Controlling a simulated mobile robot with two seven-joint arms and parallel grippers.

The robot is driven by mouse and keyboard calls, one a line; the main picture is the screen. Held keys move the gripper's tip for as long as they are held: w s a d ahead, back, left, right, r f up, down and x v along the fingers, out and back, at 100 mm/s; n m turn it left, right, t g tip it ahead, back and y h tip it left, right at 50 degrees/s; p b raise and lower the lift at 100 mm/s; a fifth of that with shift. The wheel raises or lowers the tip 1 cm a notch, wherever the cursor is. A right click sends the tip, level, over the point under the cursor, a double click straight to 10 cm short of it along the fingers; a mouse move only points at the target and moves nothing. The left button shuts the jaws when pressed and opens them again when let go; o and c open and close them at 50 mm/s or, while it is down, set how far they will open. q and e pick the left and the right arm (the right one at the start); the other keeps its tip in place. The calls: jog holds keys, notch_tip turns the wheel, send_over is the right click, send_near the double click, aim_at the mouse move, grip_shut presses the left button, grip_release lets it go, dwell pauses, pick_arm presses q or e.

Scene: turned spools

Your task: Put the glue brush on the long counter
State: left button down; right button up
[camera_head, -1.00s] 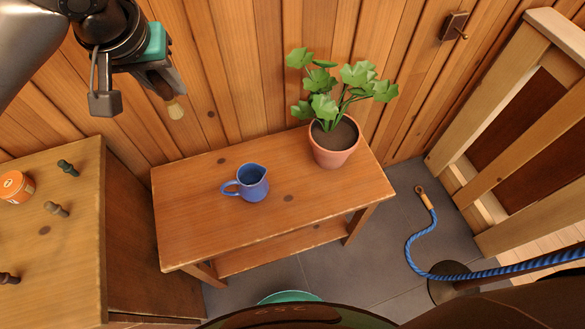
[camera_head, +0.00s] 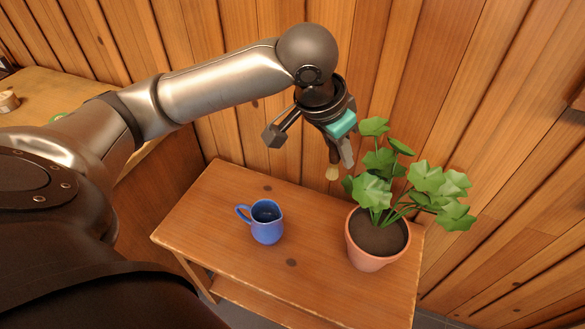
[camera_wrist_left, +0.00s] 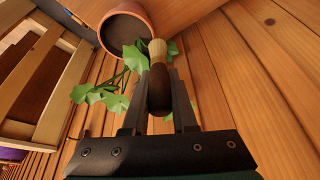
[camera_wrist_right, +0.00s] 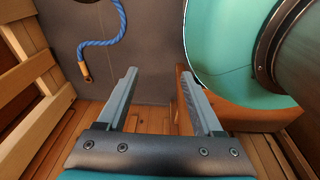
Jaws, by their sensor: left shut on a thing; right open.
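The glue brush (camera_head: 332,173), with pale bristles and a dark handle, hangs bristles down from my left gripper (camera_head: 341,156). The left gripper is shut on its handle, above the back of a wooden table (camera_head: 220,210) and left of the plant's leaves. In the left wrist view the dark handle (camera_wrist_left: 158,92) sits between the fingers, with the bristles beyond the tips. My right gripper (camera_wrist_right: 160,88) is open and empty in the right wrist view. I cannot tell for sure which wooden surface is the long counter; another (camera_head: 50,88) shows at far left.
A blue jug (camera_head: 267,226) stands on the table, left of a potted plant (camera_head: 376,245) whose leaves are close to the brush. A plank wall (camera_head: 430,80) rises right behind. The table's front middle is clear. A blue rope (camera_wrist_right: 103,42) shows in the right wrist view.

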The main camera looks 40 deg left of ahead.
jog(key=w+f+b, duration=0.4)
jog(key=b, duration=0.1)
jog(key=shift+w+a+r+b, duration=1.55)
jog(key=shift+w+r+b, duration=0.3)
jog(key=shift+w+r, duration=0.7)
pick_arm(q)
jog(key=shift+s+a+f+m+g+h+b, duration=0.15)
jog(key=shift+a+f+m+b, duration=0.65)
jog(key=shift+f, duration=3.8)
jog(key=shift+s+a+f+m+g+h+b, duration=0.15)
jog(key=shift+f+b, duration=1.2)
jog(key=shift+f, duration=3.25)
jog(key=shift+s+a+f+m+h+b, duration=0.15)
jog(key=shift+a+f+m+b, duration=0.65)
jog(key=shift+f, duration=3.8)
jog(key=shift+w+d+f+n+b, duration=0.1)
jog(key=shift+d+f+n+b, duration=0.15)
jog(key=shift+f+n+b, duration=0.1)
pick_arm(e)
jog(key=w+a+r+t, duration=0.1)
jog(key=w+r+t, duration=0.1)
jog(key=r, duration=1.2)
jog(key=shift+w+t, duration=0.4)
jog(key=shift+w, duration=0.5)
pick_arm(q)
jog(key=c, duration=0.7)
grip_release()
jog(key=shift+f, duration=0.1)
pick_arm(e)
jog(key=shift+f, duration=0.2)
